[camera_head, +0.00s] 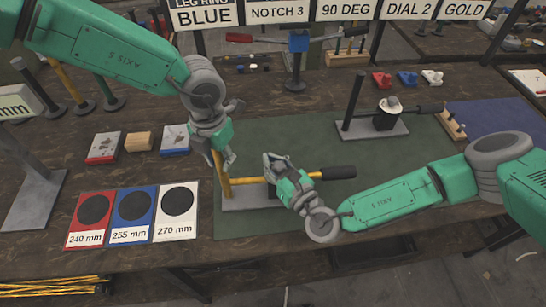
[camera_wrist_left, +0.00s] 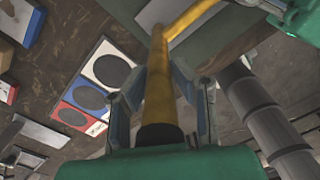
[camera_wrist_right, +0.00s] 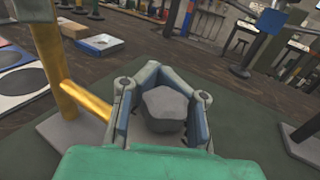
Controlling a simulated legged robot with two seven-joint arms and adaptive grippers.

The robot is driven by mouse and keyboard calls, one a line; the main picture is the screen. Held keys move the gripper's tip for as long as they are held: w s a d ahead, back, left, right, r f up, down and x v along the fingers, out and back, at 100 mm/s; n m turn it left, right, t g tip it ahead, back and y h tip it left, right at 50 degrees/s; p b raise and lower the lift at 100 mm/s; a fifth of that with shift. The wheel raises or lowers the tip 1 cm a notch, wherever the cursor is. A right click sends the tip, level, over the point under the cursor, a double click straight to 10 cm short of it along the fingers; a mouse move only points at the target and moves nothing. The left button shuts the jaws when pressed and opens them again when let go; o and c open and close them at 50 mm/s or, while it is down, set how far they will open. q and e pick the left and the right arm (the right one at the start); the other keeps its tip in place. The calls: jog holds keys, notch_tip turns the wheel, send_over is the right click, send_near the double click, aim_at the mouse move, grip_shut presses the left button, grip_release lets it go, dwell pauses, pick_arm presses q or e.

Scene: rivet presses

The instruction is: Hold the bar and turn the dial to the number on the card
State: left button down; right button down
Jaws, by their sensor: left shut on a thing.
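A yellow press stands on a grey base (camera_head: 250,197), with an upright yellow bar (camera_head: 222,178) and a yellow lever ending in a black handle (camera_head: 338,172). My left gripper (camera_head: 222,160) is shut on the upright bar, which runs between its fingers in the left wrist view (camera_wrist_left: 158,85). My right gripper (camera_head: 277,165) is open over the middle of the press. In the right wrist view a grey faceted knob (camera_wrist_right: 165,108), seemingly the dial, lies between its fingers; contact is unclear. My right gripper hides the knob in the head view. No dial numbers are readable. A card reads DIAL 2 (camera_head: 409,10).
A dark press (camera_head: 372,128) with a white knob stands at back right on the green mat (camera_head: 300,135). Cards marked 240 mm (camera_head: 86,239), 255 mm (camera_head: 129,236) and 270 mm (camera_head: 174,231) lie at left. Small blocks (camera_head: 138,142) lie behind them.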

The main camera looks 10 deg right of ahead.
jog(key=n+g+y, duration=0.1)
jog(key=y, duration=0.1)
jog(key=n+g+y, duration=0.2)
jog(key=s+a+n+g+y, duration=0.1)
jog(key=n+g+y, duration=0.1)
jog(key=shift+n+g+y, duration=0.3)
jog(key=shift+g+y, duration=0.1)
jog(key=shift+g, duration=0.1)
jog(key=shift+d, duration=0.1)
jog(key=c, duration=1.4)
grip_release()
jog(key=shift+c, duration=0.2)
jog(key=v, duration=1.2)
jog(key=shift+o, duration=0.5)
jog(key=shift+f, duration=0.1)
